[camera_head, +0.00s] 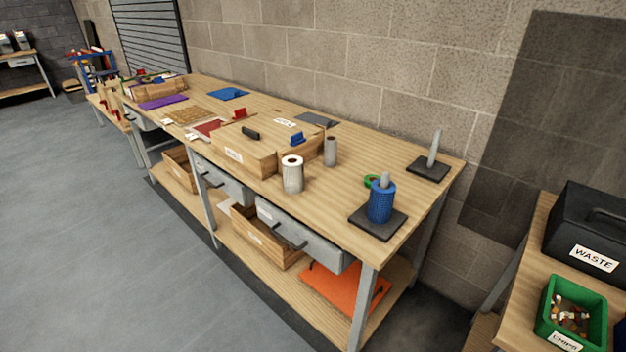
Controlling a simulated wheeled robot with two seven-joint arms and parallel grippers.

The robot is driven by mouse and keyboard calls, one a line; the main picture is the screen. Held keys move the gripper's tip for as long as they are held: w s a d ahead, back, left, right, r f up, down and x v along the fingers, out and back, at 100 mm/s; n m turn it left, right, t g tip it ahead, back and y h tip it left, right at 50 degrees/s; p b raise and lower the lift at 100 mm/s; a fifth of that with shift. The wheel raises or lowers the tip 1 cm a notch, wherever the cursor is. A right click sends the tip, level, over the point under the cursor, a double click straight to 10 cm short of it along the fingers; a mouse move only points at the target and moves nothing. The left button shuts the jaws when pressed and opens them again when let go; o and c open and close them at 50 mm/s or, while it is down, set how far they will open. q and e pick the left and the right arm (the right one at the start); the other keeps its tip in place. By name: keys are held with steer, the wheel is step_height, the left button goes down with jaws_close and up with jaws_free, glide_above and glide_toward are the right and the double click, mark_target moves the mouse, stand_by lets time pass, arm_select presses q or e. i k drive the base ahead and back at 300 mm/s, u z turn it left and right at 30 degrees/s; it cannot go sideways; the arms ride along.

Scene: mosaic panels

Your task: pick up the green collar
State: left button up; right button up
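A green collar (370,181), seen as a small ring, lies on the long wooden workbench (400,160) toward its right end. It is just behind and left of a blue cylinder (381,203) on a post with a dark square base (361,220). The blue cylinder hides part of the collar's right side. Neither of my grippers is in view.
An empty post (433,150) on a dark base stands behind right. A white roll (292,174), a grey cylinder (331,152) and a wooden box (232,157) stand left. A black WASTE bin (590,225) and green CHIPS bin (567,315) occupy another table at right. Grey floor at left is clear.

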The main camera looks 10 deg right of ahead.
mark_target(368, 180)
steer(key=u, duration=1.25)
steer(key=i, duration=0.9)
steer(key=z, duration=3.1)
